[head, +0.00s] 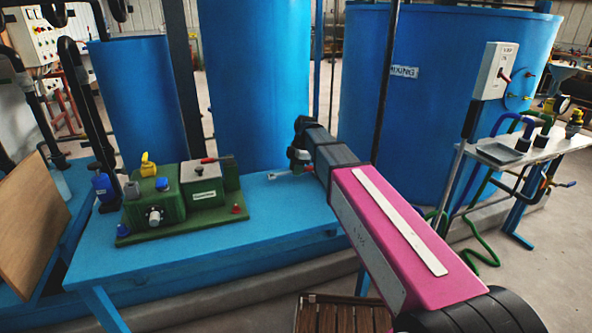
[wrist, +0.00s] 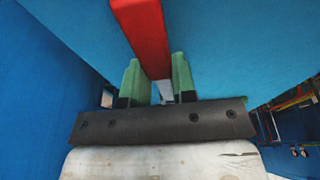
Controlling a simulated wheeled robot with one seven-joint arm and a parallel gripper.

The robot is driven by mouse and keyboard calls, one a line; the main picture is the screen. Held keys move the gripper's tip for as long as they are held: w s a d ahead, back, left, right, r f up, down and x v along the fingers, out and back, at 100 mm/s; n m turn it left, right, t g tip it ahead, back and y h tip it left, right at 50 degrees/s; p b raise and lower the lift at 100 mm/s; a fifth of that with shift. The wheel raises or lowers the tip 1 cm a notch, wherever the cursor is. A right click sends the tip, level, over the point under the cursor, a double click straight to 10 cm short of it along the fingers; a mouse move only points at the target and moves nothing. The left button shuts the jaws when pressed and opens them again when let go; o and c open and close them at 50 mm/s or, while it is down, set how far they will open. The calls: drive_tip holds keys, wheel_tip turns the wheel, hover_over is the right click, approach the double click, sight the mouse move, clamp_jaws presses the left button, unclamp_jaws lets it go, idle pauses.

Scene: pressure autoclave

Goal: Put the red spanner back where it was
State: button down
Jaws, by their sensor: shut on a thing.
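The red spanner (wrist: 142,32) shows in the wrist view as a long red bar running from the top edge down between the two green fingers. My gripper (wrist: 155,72) is shut on it. In the head view my gripper (head: 299,156) is over the right part of the blue bench (head: 270,215), at the end of my magenta arm.
A green unit (head: 155,208) with knobs and a lidded box (head: 203,185) stands on the bench, left of my gripper. Blue tanks (head: 258,75) rise behind. A side table (head: 535,150) with a tray and valves stands right. The bench front between is clear.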

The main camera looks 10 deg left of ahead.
drive_tip(key=shift+f, duration=0.7)
drive_tip(key=c, duration=0.9)
unclamp_jaws()
drive_tip(key=shift+r, duration=0.15)
drive_tip(key=v, duration=1.3)
drive_tip(key=shift+a, duration=0.15)
